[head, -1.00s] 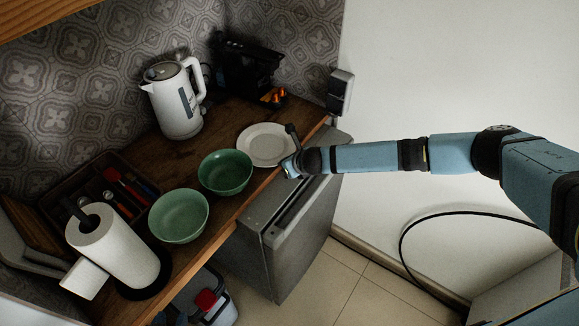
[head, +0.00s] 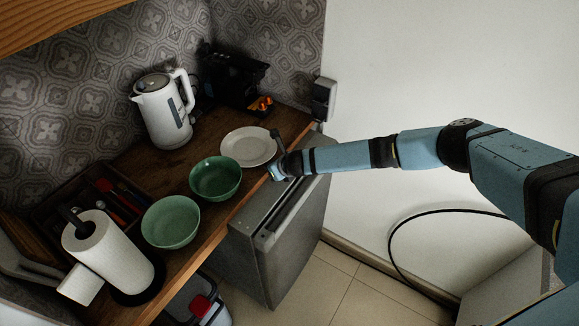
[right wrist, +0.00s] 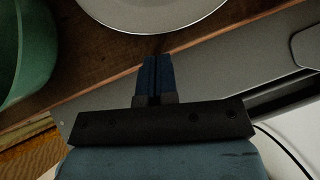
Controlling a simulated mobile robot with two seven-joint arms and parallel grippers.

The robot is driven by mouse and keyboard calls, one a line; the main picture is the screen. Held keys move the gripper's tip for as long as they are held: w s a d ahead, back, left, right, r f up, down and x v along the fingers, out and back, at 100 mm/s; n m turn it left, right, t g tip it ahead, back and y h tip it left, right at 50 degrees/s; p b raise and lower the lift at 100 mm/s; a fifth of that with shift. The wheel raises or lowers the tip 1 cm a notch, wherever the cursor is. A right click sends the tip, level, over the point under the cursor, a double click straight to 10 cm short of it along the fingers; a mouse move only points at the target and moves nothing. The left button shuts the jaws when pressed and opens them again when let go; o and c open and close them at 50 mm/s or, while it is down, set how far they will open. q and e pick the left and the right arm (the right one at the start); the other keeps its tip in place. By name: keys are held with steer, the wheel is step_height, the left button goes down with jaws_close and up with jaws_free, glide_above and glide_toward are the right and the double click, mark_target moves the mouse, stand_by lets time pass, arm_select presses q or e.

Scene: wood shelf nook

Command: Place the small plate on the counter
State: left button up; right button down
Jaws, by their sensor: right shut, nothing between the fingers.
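The small white plate (head: 249,147) lies flat on the wooden counter (head: 187,157) near its front edge. In the right wrist view the plate (right wrist: 150,12) is at the top, just beyond the fingertips. My right gripper (head: 277,172) is at the counter's front edge beside the plate. In the right wrist view its fingers (right wrist: 158,62) are shut together and empty, with a gap to the plate's rim. My left gripper is not in view.
Two green bowls, one nearer the plate (head: 215,178) and one farther left (head: 171,221), stand on the counter. A white kettle (head: 163,112) and a black machine (head: 236,77) stand behind. A paper towel roll (head: 108,253) is at the left. A grey fridge (head: 283,245) is below the counter's right end.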

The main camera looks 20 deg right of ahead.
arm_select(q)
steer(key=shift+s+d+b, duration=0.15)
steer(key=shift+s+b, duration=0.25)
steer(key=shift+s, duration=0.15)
arm_select(e)
steer(key=v, duration=1.1)
steer(key=shift+s+f, duration=0.2)
steer(key=shift+s, duration=0.15)
steer(key=shift+w+d, duration=0.1)
